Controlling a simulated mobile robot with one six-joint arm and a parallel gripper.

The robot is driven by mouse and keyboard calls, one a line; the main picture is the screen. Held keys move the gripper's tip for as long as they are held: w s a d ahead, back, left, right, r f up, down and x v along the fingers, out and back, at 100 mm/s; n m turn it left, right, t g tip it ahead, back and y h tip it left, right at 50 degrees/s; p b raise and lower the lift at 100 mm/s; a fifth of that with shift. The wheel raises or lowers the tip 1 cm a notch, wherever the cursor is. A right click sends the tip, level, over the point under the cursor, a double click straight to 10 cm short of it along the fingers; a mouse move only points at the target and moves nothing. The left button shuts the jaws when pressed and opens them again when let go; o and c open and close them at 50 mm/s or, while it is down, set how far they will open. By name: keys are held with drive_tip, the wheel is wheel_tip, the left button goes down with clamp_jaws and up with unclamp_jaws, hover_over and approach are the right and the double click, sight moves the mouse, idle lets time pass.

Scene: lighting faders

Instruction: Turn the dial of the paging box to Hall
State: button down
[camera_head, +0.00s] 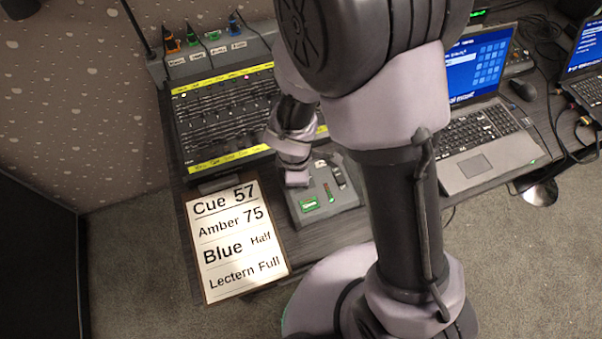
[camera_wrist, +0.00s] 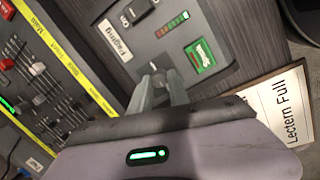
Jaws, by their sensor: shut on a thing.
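The paging box (camera_head: 345,200) is a grey unit at the front of the desk, left of my column. In the wrist view the paging box (camera_wrist: 208,22) carries a white "Paging" label, a black On switch, a light bar (camera_wrist: 172,26) and a small green display (camera_wrist: 200,55), its text too small to read. My gripper (camera_wrist: 153,76) points down at the box beside the display and is shut on the dial, which is mostly hidden between the fingertips. The dial's pointer and position marks cannot be made out. In the head view my gripper (camera_head: 297,180) is over the box's left part.
A fader desk (camera_head: 222,115) with yellow strips lies behind and left of the box. A cue card (camera_head: 237,240) on a clipboard lies at the front left. A laptop (camera_head: 478,135) and mouse (camera_head: 522,89) stand right of my arm.

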drive_tip(key=c, duration=1.3)
unclamp_jaws()
drive_tip(key=shift+o, duration=0.2)
wheel_tip(320, 180, up, 17)
drive_tip(key=s+a+p, duration=0.1)
drive_tip(key=s+p, duration=0.1)
drive_tip(key=p, duration=0.8)
drive_tip(key=shift+s+a+p, duration=0.25)
drive_tip(key=shift+s+p, duration=0.05)
drive_tip(key=shift+s, duration=0.1)
drive_tip(key=shift+r, duration=0.1)
drive_tip(key=s+d+r+m+t+y+b, duration=0.1)
drive_tip(key=s+d+r+m+t+b, duration=0.1)
drive_tip(key=r+m, duration=0.5)
drive_tip(key=s+d+r+m+t+y+b, duration=0.1)
drive_tip(key=s+d+r+m+b, duration=0.3)
drive_tip(key=m, duration=1)
wheel_tip(320, 180, up, 4)
drive_tip(key=shift+s+d+f+t+y+b, duration=0.1)
drive_tip(key=shift+s+d+t+y+b, duration=0.35)
drive_tip(key=shift+s+d, duration=0.8)
